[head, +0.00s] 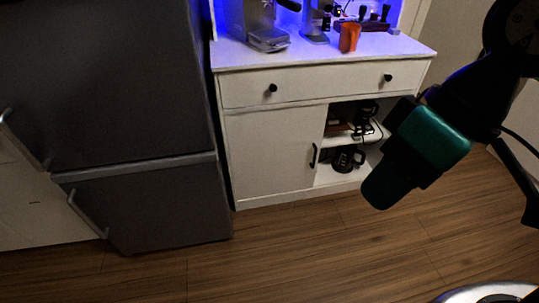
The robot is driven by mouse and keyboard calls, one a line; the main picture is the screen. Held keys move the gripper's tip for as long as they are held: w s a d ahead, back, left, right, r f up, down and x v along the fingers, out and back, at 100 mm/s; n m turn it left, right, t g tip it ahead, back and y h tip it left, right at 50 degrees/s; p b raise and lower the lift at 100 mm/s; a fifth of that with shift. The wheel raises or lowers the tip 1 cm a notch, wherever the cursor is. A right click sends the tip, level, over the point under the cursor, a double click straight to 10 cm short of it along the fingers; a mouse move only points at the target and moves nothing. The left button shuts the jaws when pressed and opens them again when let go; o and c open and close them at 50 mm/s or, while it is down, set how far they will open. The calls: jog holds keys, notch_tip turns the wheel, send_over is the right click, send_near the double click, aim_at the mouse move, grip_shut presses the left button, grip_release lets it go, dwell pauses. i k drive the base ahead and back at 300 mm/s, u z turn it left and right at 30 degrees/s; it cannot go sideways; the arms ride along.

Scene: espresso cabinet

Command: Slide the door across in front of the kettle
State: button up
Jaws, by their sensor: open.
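The white sliding door (270,150) covers the left half of the cabinet's lower part. Its black vertical handle (314,155) is near the door's right edge. The right half is open, with a shelf inside. A black kettle-like item (346,161) stands on the cabinet floor in the opening, just right of the door. Dark appliances (362,118) with a cable sit on the shelf above it. My gripper (378,195) is in front of the cabinet at the right, apart from the door, and hides part of the opening. It is open; its fingertips are hard to make out.
The drawer (322,87) with two black knobs is shut above the door. An espresso machine (265,25) and an orange container (349,37) stand on the cabinet top. A dark grey fridge (120,90) stands at the left. The wooden floor (300,245) in front is clear.

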aim_at(272, 152)
jog(key=u, duration=0.25)
jog(key=i, duration=1.15)
jog(key=z, duration=0.55)
